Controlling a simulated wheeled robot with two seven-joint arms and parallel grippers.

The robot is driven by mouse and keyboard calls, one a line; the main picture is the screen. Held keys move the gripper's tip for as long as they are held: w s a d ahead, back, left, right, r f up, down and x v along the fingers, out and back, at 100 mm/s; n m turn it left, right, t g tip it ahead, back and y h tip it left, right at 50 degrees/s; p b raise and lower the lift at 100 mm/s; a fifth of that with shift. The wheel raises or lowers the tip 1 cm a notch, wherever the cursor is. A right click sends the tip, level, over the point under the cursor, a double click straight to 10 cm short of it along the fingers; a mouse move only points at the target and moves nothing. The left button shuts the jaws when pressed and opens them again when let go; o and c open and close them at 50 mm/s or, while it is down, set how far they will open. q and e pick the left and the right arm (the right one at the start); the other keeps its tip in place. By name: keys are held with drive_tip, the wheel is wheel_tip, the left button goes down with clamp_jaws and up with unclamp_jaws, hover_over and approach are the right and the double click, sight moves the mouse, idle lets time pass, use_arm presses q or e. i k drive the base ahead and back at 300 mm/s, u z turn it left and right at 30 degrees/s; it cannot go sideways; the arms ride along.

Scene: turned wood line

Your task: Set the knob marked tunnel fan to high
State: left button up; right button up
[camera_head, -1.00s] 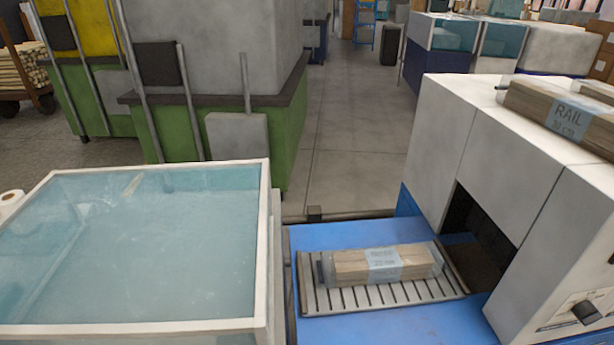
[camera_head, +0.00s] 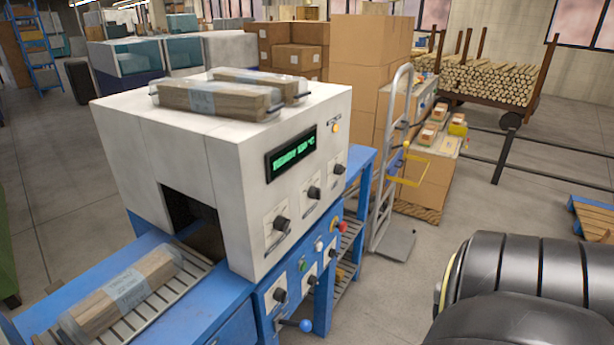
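The white shrink tunnel (camera_head: 215,150) stands left of centre on a blue base. Its white front panel carries three black knobs in a slanting row: a lower left knob (camera_head: 281,224), a middle knob (camera_head: 313,193) and an upper right knob (camera_head: 339,169). The blue panel below has more black knobs, among them a left knob (camera_head: 280,294) and a middle knob (camera_head: 311,281). The labels are too small to read, so I cannot tell which knob is the tunnel fan or its setting. Neither of my grippers is in view.
A green-lit display (camera_head: 291,154) sits above the knobs. A wrapped wood bundle (camera_head: 122,293) lies on the infeed rollers, and more bundles (camera_head: 222,97) lie on top. A blue ball-ended lever (camera_head: 304,325) sticks out low. A hand truck (camera_head: 391,165) stands to the right. Floor right of the machine is open.

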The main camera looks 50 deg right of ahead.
sight(313, 193)
drive_tip(key=z, duration=0.35)
drive_tip(key=k, duration=0.8)
drive_tip(key=z, duration=0.5)
drive_tip(key=i, duration=0.75)
drive_tip(key=z, duration=2.2)
drive_tip(key=i, duration=0.95)
drive_tip(key=u, duration=1.65)
